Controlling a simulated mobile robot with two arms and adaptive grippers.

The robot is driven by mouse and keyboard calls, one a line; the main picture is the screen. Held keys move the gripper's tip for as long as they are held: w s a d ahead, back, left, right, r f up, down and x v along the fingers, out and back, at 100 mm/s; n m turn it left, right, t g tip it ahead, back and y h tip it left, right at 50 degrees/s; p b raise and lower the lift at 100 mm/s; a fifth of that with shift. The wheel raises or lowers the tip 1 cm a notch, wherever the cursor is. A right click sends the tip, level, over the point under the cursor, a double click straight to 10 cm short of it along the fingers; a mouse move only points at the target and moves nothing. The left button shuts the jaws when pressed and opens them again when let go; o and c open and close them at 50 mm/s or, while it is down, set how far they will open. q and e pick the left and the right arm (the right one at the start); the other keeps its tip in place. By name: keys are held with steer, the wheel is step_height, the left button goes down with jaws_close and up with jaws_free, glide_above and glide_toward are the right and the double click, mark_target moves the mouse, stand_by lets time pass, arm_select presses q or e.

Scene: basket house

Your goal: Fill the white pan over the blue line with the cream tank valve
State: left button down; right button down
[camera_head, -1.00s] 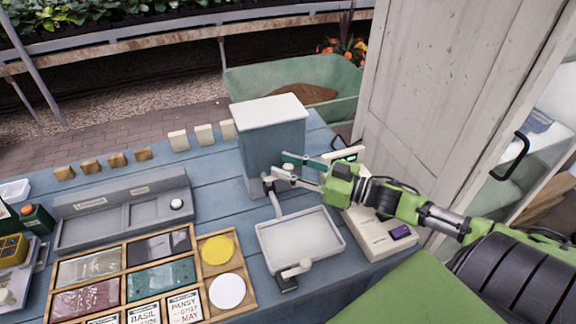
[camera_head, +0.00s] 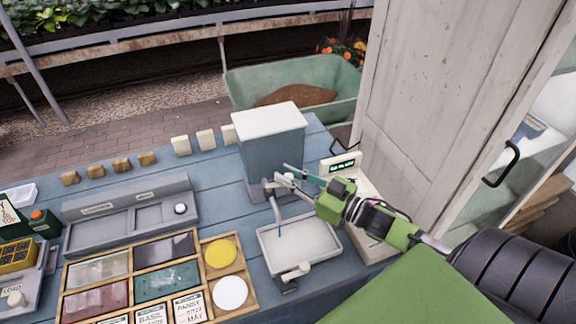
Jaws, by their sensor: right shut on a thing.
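The white pan (camera_head: 318,243) is a shallow rectangular tray in front of the grey-blue tank (camera_head: 272,153). A grey spout (camera_head: 275,208) bends down from the tank over the pan's back left corner. A thin dark streak runs below the spout's mouth into the pan; it looks like a stream of water. My right gripper (camera_head: 286,179) is shut on the cream tank valve (camera_head: 279,181) at the tank's lower front; its fingers partly hide the valve. I cannot make out the blue line or the water level in the pan. My left gripper is not in view.
A cream lever (camera_head: 297,271) sits at the pan's front edge. A box with a lit display (camera_head: 344,165) stands to the right, partly behind my arm. A wooden seed tray (camera_head: 221,235) and a grey trough (camera_head: 130,212) stand to the left. Several small blocks line the table's back.

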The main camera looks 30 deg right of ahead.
steer(key=shift+s+a+m+t+h+p, duration=0.15)
steer(key=shift+s+a+m+h+p, duration=0.2)
steer(key=shift+m+h+p, duration=0.85)
steer(key=shift+s+a+m+t+h+p, duration=0.25)
steer(key=shift+m+h, duration=0.5)
steer(key=shift+h, duration=1.05)
steer(key=shift+s+a+m+t+h+p, duration=0.1)
steer(key=shift+s+a+m+h+p, duration=0.25)
steer(key=shift+m+h+p, duration=0.85)
steer(key=shift+s+d+h+b, duration=0.1)
steer(key=shift+h+b, duration=0.3)
steer(key=c, duration=1.9)
jaws_free()
steer(key=s, duration=0.4)
steer(key=s+a, duration=0.1)
steer(key=s, duration=0.3)
steer(key=s+a, duration=0.1)
steer(key=s, duration=0.2)
steer(key=shift+s, duration=0.4)
